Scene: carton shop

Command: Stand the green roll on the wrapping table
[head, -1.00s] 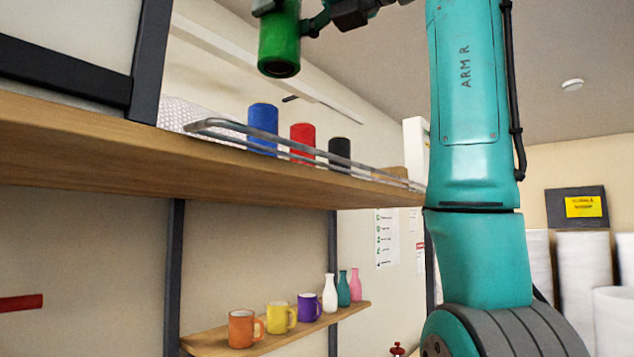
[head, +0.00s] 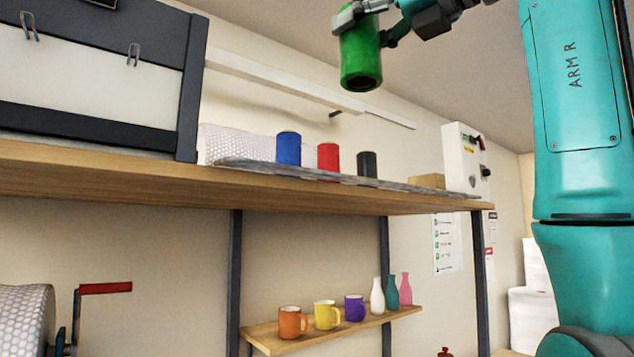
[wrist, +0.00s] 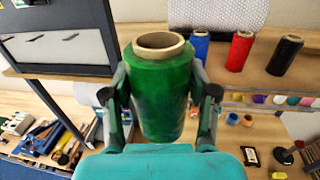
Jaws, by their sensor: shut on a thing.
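The green roll (head: 361,62) is held up in the air by my gripper (head: 368,18), above the level of the wooden shelf board. In the wrist view the green roll (wrist: 160,95) stands between the two fingers of my gripper (wrist: 162,105), which are shut on its sides. Its open cardboard core shows at the top. The wrapping table cannot be told for certain; a wooden top (head: 120,172) carries a blue roll (head: 288,149), a red roll (head: 328,157) and a black roll (head: 367,163), all upright.
A metal rail (head: 330,178) runs along the wooden top's front edge. A dark-framed box (head: 95,75) stands at its left, bubble wrap (head: 235,145) behind. Below, a small shelf (head: 262,337) holds mugs and bottles. A red-handled crank (head: 105,288) is at lower left.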

